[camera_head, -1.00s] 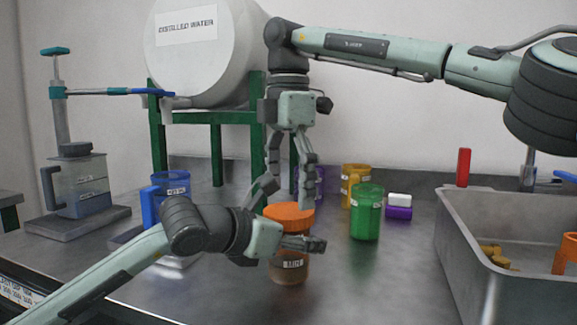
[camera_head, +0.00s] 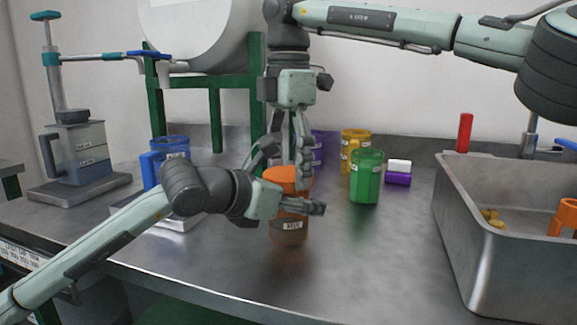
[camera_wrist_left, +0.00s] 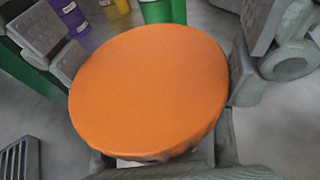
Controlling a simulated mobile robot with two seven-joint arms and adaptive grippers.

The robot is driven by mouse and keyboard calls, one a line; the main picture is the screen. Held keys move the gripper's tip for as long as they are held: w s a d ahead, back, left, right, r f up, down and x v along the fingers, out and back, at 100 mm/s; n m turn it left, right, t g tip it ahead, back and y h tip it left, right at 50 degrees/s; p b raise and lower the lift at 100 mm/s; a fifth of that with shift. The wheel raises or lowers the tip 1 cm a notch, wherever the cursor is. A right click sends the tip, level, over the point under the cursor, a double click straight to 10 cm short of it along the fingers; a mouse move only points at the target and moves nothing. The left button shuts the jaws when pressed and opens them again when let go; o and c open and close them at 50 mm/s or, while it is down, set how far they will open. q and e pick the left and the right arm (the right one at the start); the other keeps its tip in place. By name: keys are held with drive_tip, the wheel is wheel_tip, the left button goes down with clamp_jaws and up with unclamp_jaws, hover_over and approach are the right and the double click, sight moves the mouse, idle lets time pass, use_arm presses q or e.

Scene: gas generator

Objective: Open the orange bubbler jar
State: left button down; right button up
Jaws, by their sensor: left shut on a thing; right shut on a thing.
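The orange bubbler jar (camera_head: 289,230) stands upright on the metal bench, a labelled see-through body under an orange lid (camera_head: 287,176). The lid sits on top and fills the left wrist view (camera_wrist_left: 150,90). My left gripper (camera_head: 300,207) comes in from the left and is shut on the jar body just below the lid. My right gripper (camera_head: 288,170) points straight down from above and is shut on the lid. Its far finger contact is partly hidden.
A green jar (camera_head: 366,178) stands close on the right, with yellow (camera_head: 355,145) and purple (camera_head: 318,147) jars behind. A blue jar (camera_head: 171,150) is behind my left arm. The front bench is clear.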

drive_tip(key=n, duration=1)
drive_tip(key=o, duration=1.3)
